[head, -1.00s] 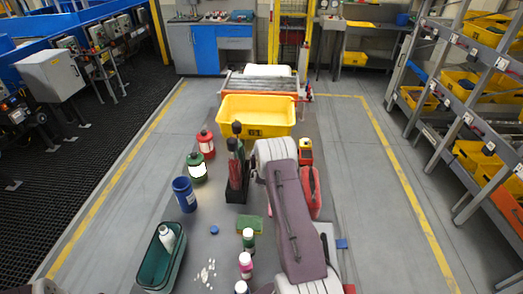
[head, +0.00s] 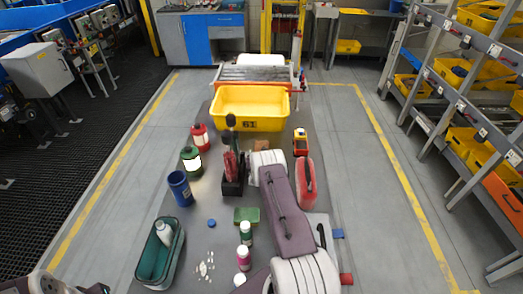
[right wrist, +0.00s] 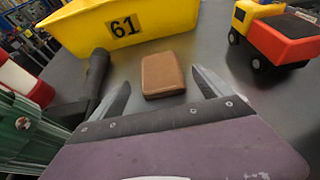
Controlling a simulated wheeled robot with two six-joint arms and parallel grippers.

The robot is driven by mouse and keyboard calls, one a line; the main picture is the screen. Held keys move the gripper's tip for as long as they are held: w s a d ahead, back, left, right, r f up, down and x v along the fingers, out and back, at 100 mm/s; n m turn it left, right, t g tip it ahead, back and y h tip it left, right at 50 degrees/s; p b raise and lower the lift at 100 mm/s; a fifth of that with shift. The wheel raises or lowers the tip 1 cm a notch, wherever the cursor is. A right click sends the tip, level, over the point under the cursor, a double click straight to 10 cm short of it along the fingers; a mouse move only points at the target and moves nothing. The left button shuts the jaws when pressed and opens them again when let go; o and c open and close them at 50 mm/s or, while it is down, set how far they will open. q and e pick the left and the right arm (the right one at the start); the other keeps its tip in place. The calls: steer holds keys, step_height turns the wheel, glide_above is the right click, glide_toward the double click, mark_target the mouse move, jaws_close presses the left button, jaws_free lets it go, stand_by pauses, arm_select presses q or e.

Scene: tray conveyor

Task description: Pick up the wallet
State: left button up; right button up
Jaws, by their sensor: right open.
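The wallet is a small brown block-like piece (right wrist: 162,75) lying flat on the grey surface in the right wrist view. In the head view a bit of it (head: 262,145) shows just past the end of my right arm, in front of the yellow bin. My right gripper (right wrist: 161,78) is open, with one finger on each side of the wallet's near end. In the head view my right fingers are hidden by the wrist. My left gripper is not in view; only a bit of my left arm shows at the lower left.
A yellow bin marked 61 (head: 250,125) stands behind the wallet. A toy truck (right wrist: 275,35) is to the right. A black tool holder (head: 232,188) and a green canister (head: 191,160) are to the left. A red container (head: 306,182) is beside my right arm.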

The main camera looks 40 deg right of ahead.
steer(key=b+x, duration=0.2)
steer(key=x, duration=0.3)
steer(key=shift+f, duration=0.15)
steer(key=c, duration=1.5)
